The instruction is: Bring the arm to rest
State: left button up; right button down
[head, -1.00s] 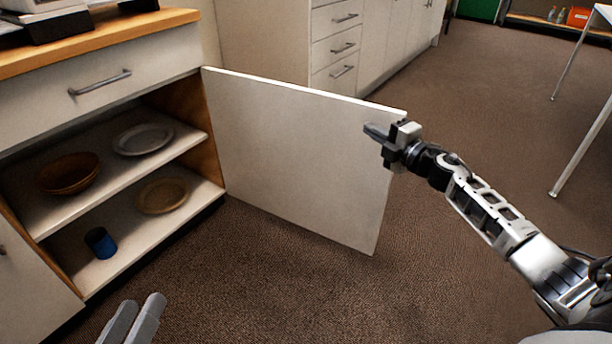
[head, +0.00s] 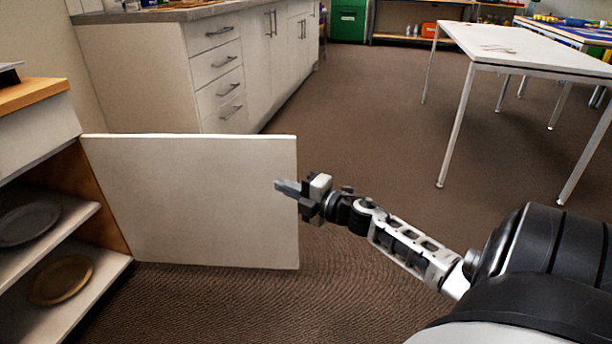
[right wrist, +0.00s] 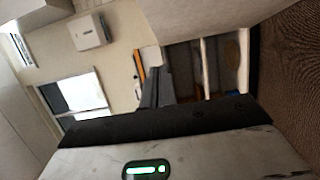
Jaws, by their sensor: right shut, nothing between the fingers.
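My right gripper (head: 287,187) is shut and empty in the head view. Its arm comes in from the right, and its fingertips appear in front of the right edge of the open white cabinet door (head: 190,200). I cannot tell whether they touch the door. In the right wrist view the dark fingers (right wrist: 155,88) show close together, with the open cabinet shelves beyond them. My left gripper is not in the head view.
The cabinet at left holds a grey plate (head: 28,222) on its upper shelf and a tan plate (head: 60,280) below. A drawer counter (head: 222,70) stands behind the door. A white table (head: 530,48) stands at the back right. Carpet (head: 370,150) between them is clear.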

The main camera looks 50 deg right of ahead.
pick_arm(q)
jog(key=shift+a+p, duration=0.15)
jog(key=shift+p, duration=0.15)
pick_arm(e)
jog(key=shift+s+d, duration=0.3)
jog(key=shift+s, duration=0.4)
jog(key=shift+s+d, duration=0.3)
jog(key=shift+s, duration=0.35)
jog(key=shift+s+d, duration=0.3)
jog(key=shift+s, duration=0.4)
